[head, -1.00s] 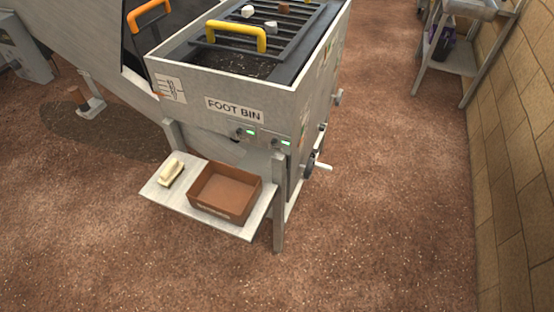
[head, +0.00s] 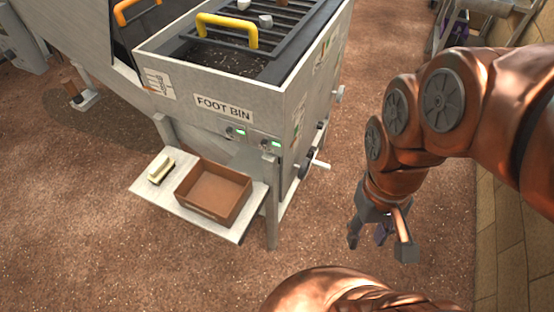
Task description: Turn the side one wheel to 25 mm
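The foot bin (head: 225,107) is a grey metal hopper labelled FOOT BIN. On its right-hand side, seen edge-on, a dark handwheel (head: 303,166) with a pale handle (head: 320,165) sits low. A small pale knob (head: 340,92) is farther back on the same side. I cannot tell from the view which is the side one wheel, and no mm scale is readable. My gripper (head: 379,243) hangs right of the bin, clear of both, with its fingers spread apart and nothing seen between them.
A shelf (head: 222,231) at the bin's front holds a brown open box (head: 215,190) and a cream brush-like block (head: 161,166). A yellow handle (head: 230,28) is on the top grate. A brick wall (head: 508,240) stands at right. Open floor lies between.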

